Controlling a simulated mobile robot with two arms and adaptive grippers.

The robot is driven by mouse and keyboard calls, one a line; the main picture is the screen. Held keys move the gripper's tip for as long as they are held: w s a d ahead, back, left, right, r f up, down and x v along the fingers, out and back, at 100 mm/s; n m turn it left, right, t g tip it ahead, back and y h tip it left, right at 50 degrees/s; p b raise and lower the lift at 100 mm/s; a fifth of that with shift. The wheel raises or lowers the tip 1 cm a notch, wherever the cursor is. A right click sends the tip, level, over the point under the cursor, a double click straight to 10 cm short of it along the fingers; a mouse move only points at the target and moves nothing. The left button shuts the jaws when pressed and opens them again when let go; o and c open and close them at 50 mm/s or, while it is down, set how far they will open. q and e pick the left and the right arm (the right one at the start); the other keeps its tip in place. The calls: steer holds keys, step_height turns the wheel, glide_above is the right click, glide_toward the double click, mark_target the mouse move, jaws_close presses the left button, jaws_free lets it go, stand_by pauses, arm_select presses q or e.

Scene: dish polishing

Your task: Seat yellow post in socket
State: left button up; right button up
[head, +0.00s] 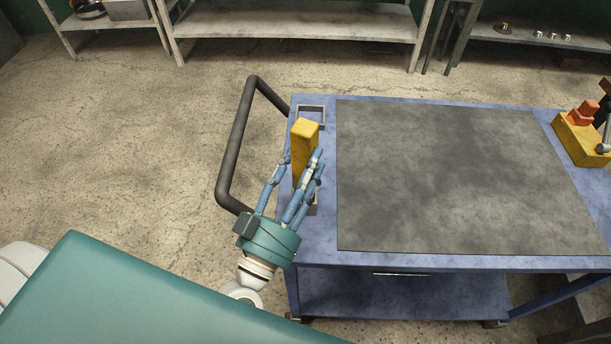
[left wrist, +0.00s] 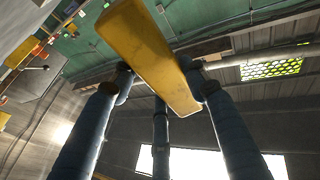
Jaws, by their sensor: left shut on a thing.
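The yellow post (head: 305,134) is upright in the head view, over the left strip of the blue cart. My left gripper (head: 304,163) is shut on it, with its blue fingers around its sides. The post also fills the top middle of the left wrist view (left wrist: 148,52), between the fingers (left wrist: 160,85). A grey square frame (head: 311,107), which looks like a socket, lies at the cart's far left corner, just behind the post's top in the picture. The post's lower end is hidden by the fingers, so I cannot tell whether it touches the cart. My right gripper is out of view.
The blue cart (head: 450,259) has a wide, clear grey mat (head: 460,180). A dark handle (head: 235,145) sticks out at its left. A yellow block with orange parts (head: 577,138) stands at its right edge. Shelves (head: 300,22) stand behind, across open floor.

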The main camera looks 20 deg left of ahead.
arm_select(q)
steer(key=shift+f, duration=1.3)
steer(key=o, duration=1.4)
steer(key=shift+f, duration=0.1)
